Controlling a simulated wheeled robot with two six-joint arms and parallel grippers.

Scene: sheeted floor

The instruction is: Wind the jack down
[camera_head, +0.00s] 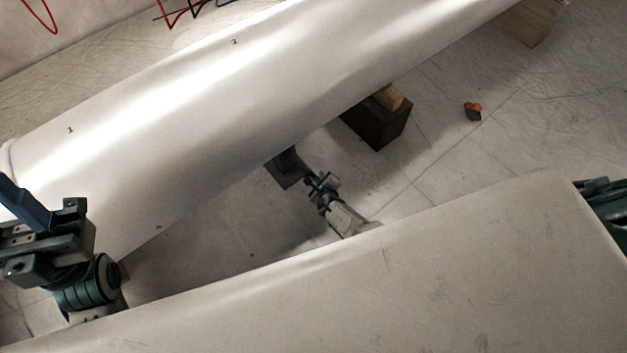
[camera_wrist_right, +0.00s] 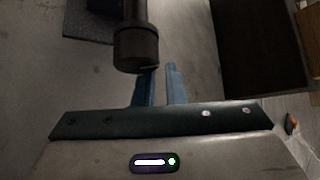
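The jack (camera_head: 284,168) shows as a dark shape on the floor at the edge of the big white cylinder (camera_head: 215,95), which hides part of it. My right gripper (camera_head: 312,179) is low beside the jack. In the right wrist view its two blue fingers (camera_wrist_right: 161,85) stand slightly apart with nothing seen between them. A dark round-ended rod (camera_wrist_right: 137,45), seemingly part of the jack, ends just beyond the left finger. I cannot tell whether they touch. My left gripper (camera_head: 25,207) is at the far left, in front of the cylinder; its opening does not show clearly.
A dark block (camera_head: 378,125) with a wood piece (camera_head: 388,97) on it stands right of the jack. Another wooden block (camera_head: 530,22) is at the upper right. A small orange and dark lump (camera_head: 473,111) lies on the floor. Red and dark cables lie at the top left.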

